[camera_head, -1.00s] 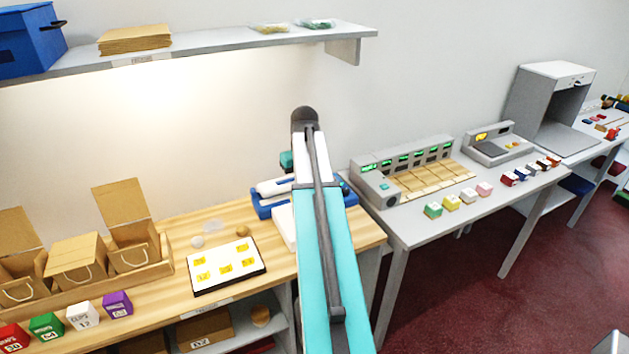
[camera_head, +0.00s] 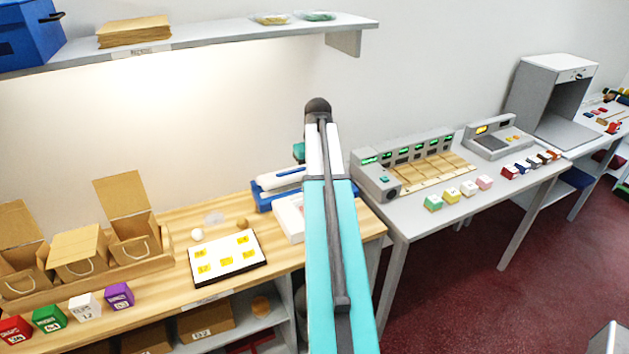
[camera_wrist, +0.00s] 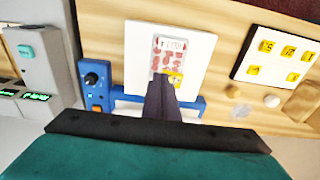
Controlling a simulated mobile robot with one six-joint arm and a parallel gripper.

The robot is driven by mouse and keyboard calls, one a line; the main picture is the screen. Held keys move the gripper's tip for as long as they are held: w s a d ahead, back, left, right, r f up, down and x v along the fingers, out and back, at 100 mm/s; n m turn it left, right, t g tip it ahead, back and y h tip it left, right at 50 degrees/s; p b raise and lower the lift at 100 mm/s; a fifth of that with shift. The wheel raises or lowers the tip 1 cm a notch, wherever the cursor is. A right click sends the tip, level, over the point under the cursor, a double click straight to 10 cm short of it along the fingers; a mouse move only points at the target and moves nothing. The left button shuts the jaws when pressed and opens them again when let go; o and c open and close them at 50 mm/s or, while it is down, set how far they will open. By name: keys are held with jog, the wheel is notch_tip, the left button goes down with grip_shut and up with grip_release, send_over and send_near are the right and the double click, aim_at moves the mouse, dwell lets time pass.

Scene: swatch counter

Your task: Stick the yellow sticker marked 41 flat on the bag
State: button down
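The bag (camera_wrist: 168,55) is a small clear pouch with reddish pieces and a printed label at one end. It lies flat on a white square pad (camera_wrist: 197,45) in the wrist view. My gripper (camera_wrist: 161,78) is over the bag's near end with its dark fingers close together. A yellow sticker (camera_wrist: 175,79) shows at the fingertips, over the bag; its mark is too small to read. Whether it touches the bag I cannot tell. The arm hides the bag and fingertips in the head view. The sticker sheet (camera_head: 206,282) bears several other yellow stickers.
A blue sealer-like device (camera_wrist: 95,80) adjoins the pad. Left on the wooden counter (camera_head: 180,222) are open cartons (camera_head: 130,225) and coloured blocks (camera_head: 119,295). A grey table (camera_head: 410,225) with a display unit stands right. A shelf (camera_head: 230,39) runs above.

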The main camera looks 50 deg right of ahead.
jog(key=shift+f+b, duration=1.25)
jog(key=shift+f, duration=0.8)
jog(key=shift+f+b, duration=0.3)
jog(key=shift+f, duration=0.8)
jog(key=shift+f, duration=0.45)
jog(key=c, duration=2)
grip_release()
jog(key=shift+c, duration=0.2)
jog(key=shift+r, duration=0.2)
notch_tip(320, 180, up, 13)
jog(key=s+b, duration=0.1)
jog(key=b, duration=0.2)
jog(key=shift+a+r, duration=0.2)
jog(key=shift+a, duration=0.05)
jog(key=shift+s+r, duration=0.1)
